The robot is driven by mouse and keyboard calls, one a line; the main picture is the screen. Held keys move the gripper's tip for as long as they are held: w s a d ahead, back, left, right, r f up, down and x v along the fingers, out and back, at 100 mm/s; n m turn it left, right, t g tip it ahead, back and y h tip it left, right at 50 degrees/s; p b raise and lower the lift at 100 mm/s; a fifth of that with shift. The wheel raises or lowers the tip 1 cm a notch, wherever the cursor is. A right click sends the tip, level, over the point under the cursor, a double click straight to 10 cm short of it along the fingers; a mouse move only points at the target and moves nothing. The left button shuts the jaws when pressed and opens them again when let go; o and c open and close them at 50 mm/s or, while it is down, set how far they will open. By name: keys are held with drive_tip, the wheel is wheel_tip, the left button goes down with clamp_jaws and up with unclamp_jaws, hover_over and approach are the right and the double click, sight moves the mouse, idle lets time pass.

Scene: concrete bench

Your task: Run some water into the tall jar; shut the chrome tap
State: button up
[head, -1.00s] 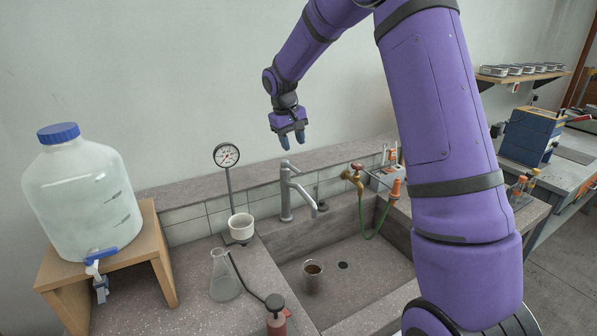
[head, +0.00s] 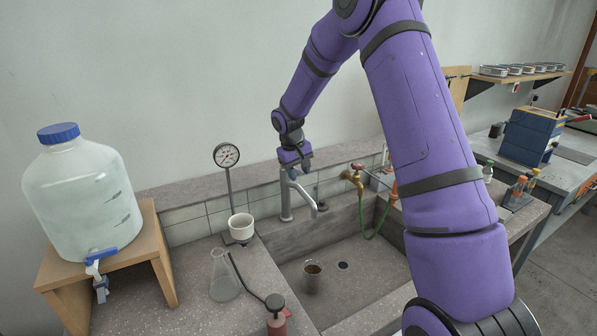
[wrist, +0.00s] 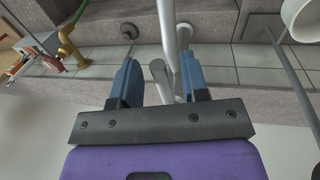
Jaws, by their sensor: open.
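The chrome tap (head: 286,203) stands at the back edge of the sink, its spout angled down to the right. My gripper (head: 296,172) is at the top of the tap, fingers pointing down. In the wrist view the open blue fingers of my gripper (wrist: 160,72) are on either side of the chrome tap (wrist: 168,32), its lever end between them; contact is unclear. A jar (head: 312,279) with brown contents, apparently the tall jar, stands upright in the sink below the spout. I cannot make out a water stream.
A brass tap (head: 352,178) with a green hose is right of the chrome tap.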

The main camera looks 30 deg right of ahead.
clamp_jaws()
drive_tip(key=shift+w+r+g, duration=0.15)
drive_tip(key=shift+r+g, duration=0.4)
drive_tip(key=shift+g, duration=0.05)
unclamp_jaws()
drive_tip(key=v, duration=1.1)
